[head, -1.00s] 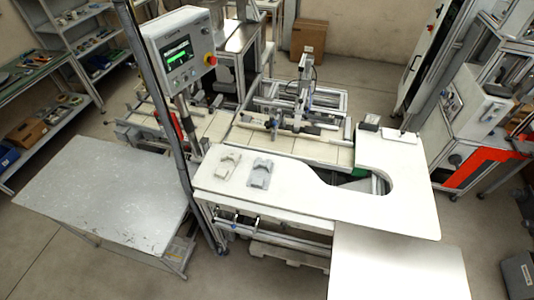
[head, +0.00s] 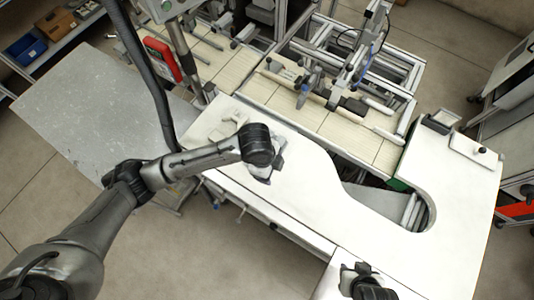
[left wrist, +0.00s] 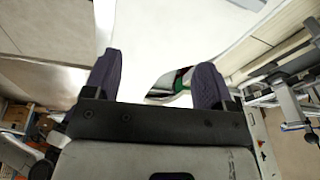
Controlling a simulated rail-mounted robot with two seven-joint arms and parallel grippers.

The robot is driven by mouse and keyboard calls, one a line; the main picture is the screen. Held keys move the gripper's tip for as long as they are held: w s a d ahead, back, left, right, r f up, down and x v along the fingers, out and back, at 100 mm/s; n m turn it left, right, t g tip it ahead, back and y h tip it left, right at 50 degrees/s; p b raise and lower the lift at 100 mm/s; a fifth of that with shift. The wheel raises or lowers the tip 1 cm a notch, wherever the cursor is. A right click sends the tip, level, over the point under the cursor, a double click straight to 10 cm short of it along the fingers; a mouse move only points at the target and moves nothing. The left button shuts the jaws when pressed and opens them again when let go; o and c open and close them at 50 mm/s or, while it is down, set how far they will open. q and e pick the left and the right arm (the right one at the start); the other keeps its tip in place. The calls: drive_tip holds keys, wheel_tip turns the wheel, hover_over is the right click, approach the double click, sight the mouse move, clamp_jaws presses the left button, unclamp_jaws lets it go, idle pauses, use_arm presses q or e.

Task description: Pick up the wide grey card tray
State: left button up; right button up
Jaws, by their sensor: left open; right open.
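On the left part of the white worktop (head: 310,185) lie two small pieces. A pale cut-out piece (head: 234,117) shows beyond my left wrist in the head view. The greyer piece beside it, which looks like the card tray, is mostly hidden behind my left wrist and hand; I cannot tell its edge from the hand. My left gripper is over that spot, its fingers hidden there. In the left wrist view my left gripper (left wrist: 155,75) is open, with no tray between its dark fingers. My right gripper (head: 355,272) is open and empty at the bottom, over the front worktop.
The worktop has a rounded opening (head: 410,212) on the right. The middle worktop is clear.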

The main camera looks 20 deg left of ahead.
use_arm(q)
drive_tip(key=w+a+f+m+y+b, duration=0.2)
drive_tip(key=w+a, duration=0.3)
drive_tip(key=shift+g, duration=0.4)
drive_tip(key=f, duration=0.7)
drive_tip(key=shift+w+a, duration=0.15)
drive_tip(key=shift+a, duration=0.1)
drive_tip(key=f, duration=0.4)
drive_tip(key=shift+a, duration=0.2)
drive_tip(key=shift+f, duration=0.75)
use_arm(e)
drive_tip(key=shift+s+a+f, duration=0.1)
drive_tip(key=shift+s+f, duration=0.1)
drive_tip(key=shift+f, duration=1.05)
use_arm(q)
drive_tip(key=c, duration=1.1)
drive_tip(key=shift+r, duration=0.1)
